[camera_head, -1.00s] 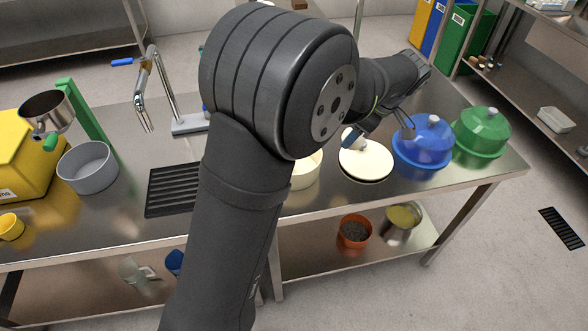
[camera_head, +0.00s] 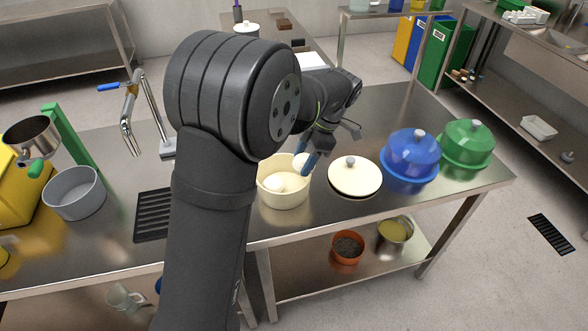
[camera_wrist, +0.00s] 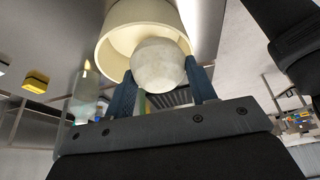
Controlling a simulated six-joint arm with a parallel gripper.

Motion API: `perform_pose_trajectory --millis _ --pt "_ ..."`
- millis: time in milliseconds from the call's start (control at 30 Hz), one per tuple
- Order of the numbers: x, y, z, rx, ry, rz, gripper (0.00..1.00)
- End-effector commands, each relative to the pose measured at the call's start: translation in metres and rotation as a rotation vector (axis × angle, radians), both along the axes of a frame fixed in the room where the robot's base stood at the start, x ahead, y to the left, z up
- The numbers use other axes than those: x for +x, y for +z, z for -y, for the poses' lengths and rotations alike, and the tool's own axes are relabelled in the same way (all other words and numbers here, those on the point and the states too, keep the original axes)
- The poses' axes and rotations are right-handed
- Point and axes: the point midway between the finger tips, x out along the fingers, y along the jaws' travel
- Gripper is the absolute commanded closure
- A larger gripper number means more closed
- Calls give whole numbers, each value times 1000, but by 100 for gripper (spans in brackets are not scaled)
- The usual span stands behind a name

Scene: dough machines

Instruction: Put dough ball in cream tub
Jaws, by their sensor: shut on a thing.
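The cream tub (camera_head: 284,200) stands open on the steel table, left of its cream lid (camera_head: 355,180), which lies flat with a grey knob on top. My gripper (camera_head: 309,163) is at the tub's back right rim, its blue fingers pointing down. It is shut on a pale dough ball (camera_wrist: 158,66), which shows between both fingers in the wrist view, in front of the mouth of the tub (camera_wrist: 112,48). In the head view the held ball (camera_head: 300,162) is partly hidden by a finger. Another pale round lump (camera_head: 272,184) lies inside the tub.
A blue lidded tub (camera_head: 411,158) and a green lidded tub (camera_head: 467,145) stand to the right of the cream lid. My arm hides part of the table.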

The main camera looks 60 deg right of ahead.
Motion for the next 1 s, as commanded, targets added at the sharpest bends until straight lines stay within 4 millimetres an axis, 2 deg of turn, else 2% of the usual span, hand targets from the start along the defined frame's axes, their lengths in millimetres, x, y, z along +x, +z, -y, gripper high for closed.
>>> perform_pose_trajectory --millis 100,233,367,600,1000 --pt "21 -13 6 0 2 0 74" --pt "31 -19 9 -1 0 0 74" --pt "33 -26 9 0 -1 0 74" --pt "32 -59 9 1 -3 -1 74" --pt "32 -64 9 -1 -2 -1 74"
